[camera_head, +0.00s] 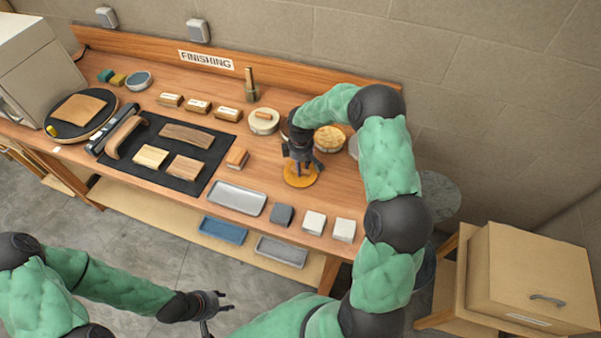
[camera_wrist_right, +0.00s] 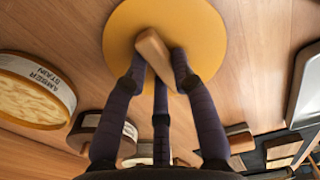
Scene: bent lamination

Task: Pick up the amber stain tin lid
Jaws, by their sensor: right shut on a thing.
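The amber stain tin lid is a flat yellow disc (camera_head: 307,181) with a wooden knob (camera_wrist_right: 153,52); the disc also shows in the right wrist view (camera_wrist_right: 205,35). My right gripper (camera_head: 300,165) points down over it, its dark fingers closed around the knob. I cannot tell whether the lid touches the bench. The amber stain tin (camera_head: 328,139) stands behind and to the right of the lid; its label shows in the right wrist view (camera_wrist_right: 38,88). My left gripper (camera_head: 226,300) is empty, fingers apart, in front of the bench.
The wooden bench (camera_head: 225,175) carries a dark mat (camera_head: 217,150) with wood pieces, a metal tray (camera_head: 237,198) and small blocks (camera_head: 314,222) along the front. A round tin with a wooden-knobbed lid (camera_head: 263,121) stands behind.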

